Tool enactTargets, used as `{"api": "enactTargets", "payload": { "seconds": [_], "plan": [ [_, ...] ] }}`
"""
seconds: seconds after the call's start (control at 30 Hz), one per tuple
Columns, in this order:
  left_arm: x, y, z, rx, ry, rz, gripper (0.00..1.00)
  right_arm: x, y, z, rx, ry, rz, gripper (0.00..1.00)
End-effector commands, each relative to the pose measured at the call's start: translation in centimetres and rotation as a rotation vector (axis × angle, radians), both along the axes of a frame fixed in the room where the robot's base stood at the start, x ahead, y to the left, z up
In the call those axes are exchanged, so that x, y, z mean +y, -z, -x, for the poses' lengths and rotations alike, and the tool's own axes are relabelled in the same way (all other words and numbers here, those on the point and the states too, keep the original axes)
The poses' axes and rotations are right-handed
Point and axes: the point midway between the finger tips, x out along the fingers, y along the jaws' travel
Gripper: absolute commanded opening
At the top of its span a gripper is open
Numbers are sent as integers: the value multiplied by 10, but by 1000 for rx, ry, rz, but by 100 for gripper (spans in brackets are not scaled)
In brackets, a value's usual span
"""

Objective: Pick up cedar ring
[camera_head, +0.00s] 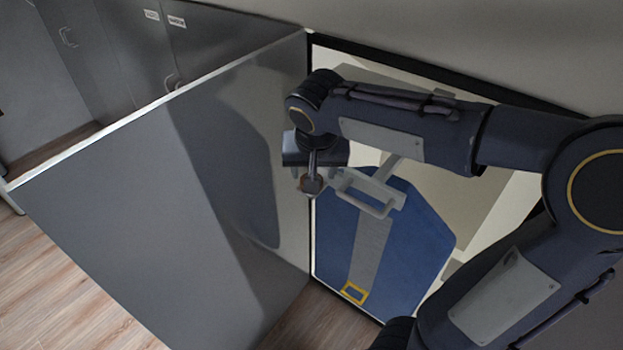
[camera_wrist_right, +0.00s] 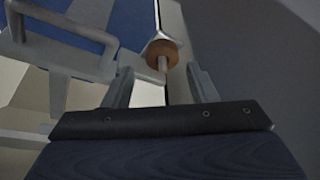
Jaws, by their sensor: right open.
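The cedar ring (camera_wrist_right: 163,51) is a small brown ring in the right wrist view, ahead of my right gripper. A short pale peg appears to pass through it. The ring also shows in the head view (camera_head: 311,184), just below the right gripper (camera_head: 316,166), near the edge of a grey panel. In the wrist view my right gripper (camera_wrist_right: 161,85) is open, its two fingers on either side of the peg line. The ring lies just beyond the fingertips; I cannot tell whether they touch it. My left gripper is not in view.
A large grey panel (camera_head: 130,200) stands left of the ring. A blue board-like item (camera_head: 400,235) with a grey handle (camera_head: 367,194) stands in the framed opening, close right of the gripper. Grey cabinets (camera_head: 120,50) are behind; wood floor (camera_head: 60,280) is at lower left.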

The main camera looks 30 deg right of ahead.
Motion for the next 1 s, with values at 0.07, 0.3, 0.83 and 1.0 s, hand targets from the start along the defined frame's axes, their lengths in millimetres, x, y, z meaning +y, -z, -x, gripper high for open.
{"api": "enactTargets", "payload": {
  "seconds": [0.07,0.3,0.83,1.0],
  "plan": [
    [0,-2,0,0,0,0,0,1,-2,-11,-5,23,22,52],
    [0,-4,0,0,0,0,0,-5,19,-22,-7,38,33,52],
    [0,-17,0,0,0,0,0,-17,68,-39,-11,37,29,52],
    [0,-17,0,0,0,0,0,-17,68,-38,-11,36,30,47]
  ]
}}
